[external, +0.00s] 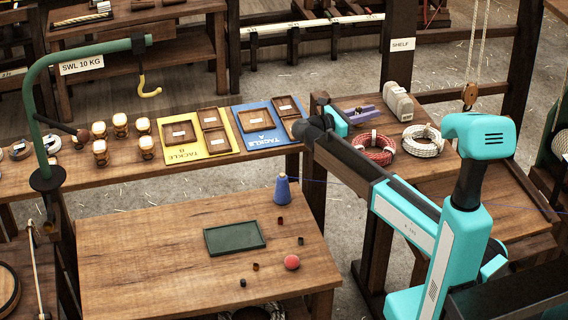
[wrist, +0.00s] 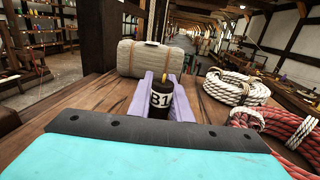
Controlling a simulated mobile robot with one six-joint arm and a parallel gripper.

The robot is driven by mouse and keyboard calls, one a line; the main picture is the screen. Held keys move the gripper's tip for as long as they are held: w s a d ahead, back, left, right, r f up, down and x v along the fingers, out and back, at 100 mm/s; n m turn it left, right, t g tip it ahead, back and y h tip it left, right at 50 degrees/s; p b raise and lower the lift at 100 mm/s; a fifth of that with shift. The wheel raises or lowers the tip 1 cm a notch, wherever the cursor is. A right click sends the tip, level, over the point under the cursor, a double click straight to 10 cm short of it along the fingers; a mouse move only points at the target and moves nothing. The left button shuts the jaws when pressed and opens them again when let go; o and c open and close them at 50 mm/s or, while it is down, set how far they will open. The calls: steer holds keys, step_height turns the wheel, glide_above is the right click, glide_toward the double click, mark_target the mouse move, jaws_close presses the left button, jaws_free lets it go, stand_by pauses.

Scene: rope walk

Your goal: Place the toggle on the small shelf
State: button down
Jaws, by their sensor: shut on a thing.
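My gripper (external: 322,112) is at the left end of the shelf top, at the right of the long bench. It is shut on a small dark piece, which I take as the toggle (external: 321,98).
A pale roll (external: 398,101) lies behind the purple holder. A red rope coil (external: 375,158) and a white rope coil (external: 424,151) lie to the right. Tackle boards (external: 195,148) are on the bench at left. A hanging hook block (external: 469,95) is right of the shelf.

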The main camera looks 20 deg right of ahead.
steer(key=c, duration=1.6)
jaws_free()
steer(key=shift+r, duration=0.1)
steer(key=a+p, duration=0.1)
steer(key=a, duration=0.2)
steer(key=s+a+p, duration=0.1)
steer(key=a, duration=0.3)
steer(key=a+p, duration=0.2)
steer(key=a, duration=0.1)
steer(key=shift+s+a+r, duration=0.1)
steer(key=shift+s+a, duration=0.2)
steer(key=shift+a, duration=0.1)
steer(key=shift+s+a, duration=0.15)
steer(key=shift+a, duration=0.4)
